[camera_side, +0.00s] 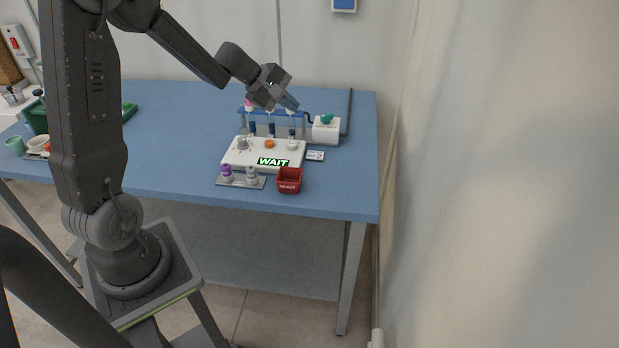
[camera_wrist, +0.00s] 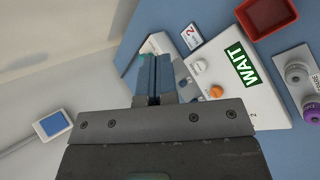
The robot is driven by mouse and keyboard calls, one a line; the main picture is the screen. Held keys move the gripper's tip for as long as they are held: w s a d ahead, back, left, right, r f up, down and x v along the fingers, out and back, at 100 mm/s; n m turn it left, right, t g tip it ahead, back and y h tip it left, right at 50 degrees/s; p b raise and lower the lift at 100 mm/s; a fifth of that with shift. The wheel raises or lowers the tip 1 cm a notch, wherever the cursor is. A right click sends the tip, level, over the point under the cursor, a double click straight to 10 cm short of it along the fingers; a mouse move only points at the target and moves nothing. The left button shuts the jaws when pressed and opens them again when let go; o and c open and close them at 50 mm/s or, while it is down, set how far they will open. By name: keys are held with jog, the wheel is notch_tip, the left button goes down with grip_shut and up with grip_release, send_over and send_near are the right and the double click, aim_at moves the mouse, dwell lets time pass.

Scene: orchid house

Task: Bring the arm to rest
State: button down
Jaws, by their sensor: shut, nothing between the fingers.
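My gripper (camera_side: 290,103) is shut and empty in the side view. It hangs in the air over the back of the blue table (camera_side: 180,170), near the blue rack (camera_side: 243,112). In the wrist view its two blue fingers (camera_wrist: 154,75) lie together with nothing between them. My arm reaches out from the left of the side view, bent and raised above the table.
A white device (camera_side: 235,157) with a green WAIT sign (camera_side: 273,161) and an orange knob (camera_side: 269,143) stands below my gripper. A red bin (camera_side: 289,180), small bottles (camera_side: 227,173) and a white box (camera_side: 326,132) surround it. The table's front middle is bare.

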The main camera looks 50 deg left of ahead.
jog(key=s+d+r+m+g, duration=0.1)
jog(key=s+d+r+m, duration=0.4)
jog(key=d, duration=0.3)
jog(key=s+d+r+m+g, duration=0.2)
jog(key=s+d+r+m, duration=0.1)
jog(key=s+d+m, duration=0.4)
jog(key=s+d+m+y, duration=0.3)
jog(key=s+m, duration=0.3)
jog(key=s, duration=0.5)
jog(key=shift+s+d+r+m+y, duration=0.15)
jog(key=shift+d+r+m+y, duration=0.15)
jog(key=shift+d, duration=0.1)
dwell(0.3)
